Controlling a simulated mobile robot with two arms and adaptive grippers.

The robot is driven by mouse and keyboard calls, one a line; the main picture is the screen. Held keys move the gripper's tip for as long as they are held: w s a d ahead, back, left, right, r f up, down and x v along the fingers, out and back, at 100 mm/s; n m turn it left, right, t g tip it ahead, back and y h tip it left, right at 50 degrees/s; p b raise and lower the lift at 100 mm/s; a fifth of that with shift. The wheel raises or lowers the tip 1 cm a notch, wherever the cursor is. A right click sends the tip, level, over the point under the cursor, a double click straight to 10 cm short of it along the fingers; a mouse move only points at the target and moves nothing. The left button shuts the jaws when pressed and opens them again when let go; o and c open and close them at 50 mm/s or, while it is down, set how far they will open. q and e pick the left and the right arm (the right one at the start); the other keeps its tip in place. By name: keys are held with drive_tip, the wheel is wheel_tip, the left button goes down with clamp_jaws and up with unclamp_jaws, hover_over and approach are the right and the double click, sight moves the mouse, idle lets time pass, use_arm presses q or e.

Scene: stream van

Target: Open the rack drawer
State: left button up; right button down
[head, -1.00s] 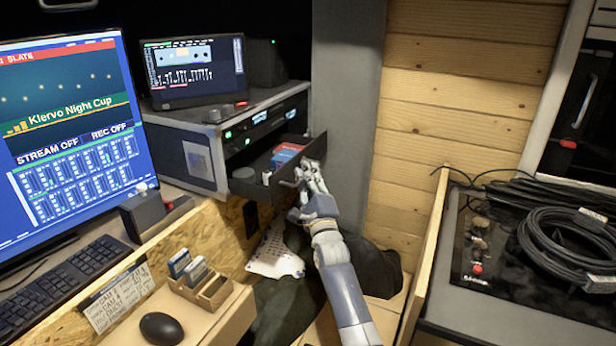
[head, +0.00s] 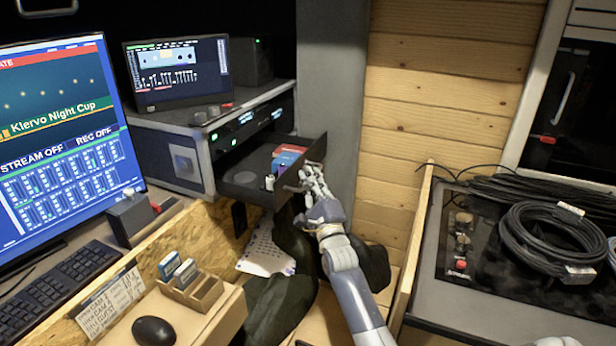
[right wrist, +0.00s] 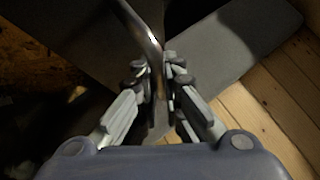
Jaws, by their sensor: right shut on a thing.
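The rack drawer (head: 240,183) is pulled out from the front of the grey rack case (head: 205,152). Inside it are a red and blue box (head: 287,157) and small items (head: 269,182) near its front. My right gripper (head: 309,180) is at the drawer's front panel. In the right wrist view its fingers (right wrist: 159,88) are shut around the drawer's metal bar handle (right wrist: 142,32), with the dark front panel (right wrist: 225,45) beyond. The fingers hide part of the handle. My left gripper is not in view.
A monitor (head: 55,130) and keyboard (head: 60,285) stand at left. A small screen (head: 178,75) sits on the rack. A wooden card holder (head: 190,292) and mouse (head: 153,331) are in front. Coiled cable (head: 548,240) lies on the right counter; wooden wall (head: 440,110) is behind.

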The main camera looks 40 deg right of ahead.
drive_tip(key=c, duration=2)
unclamp_jaws()
drive_tip(key=v, duration=1.2)
drive_tip(key=shift+s+a+f, duration=0.1)
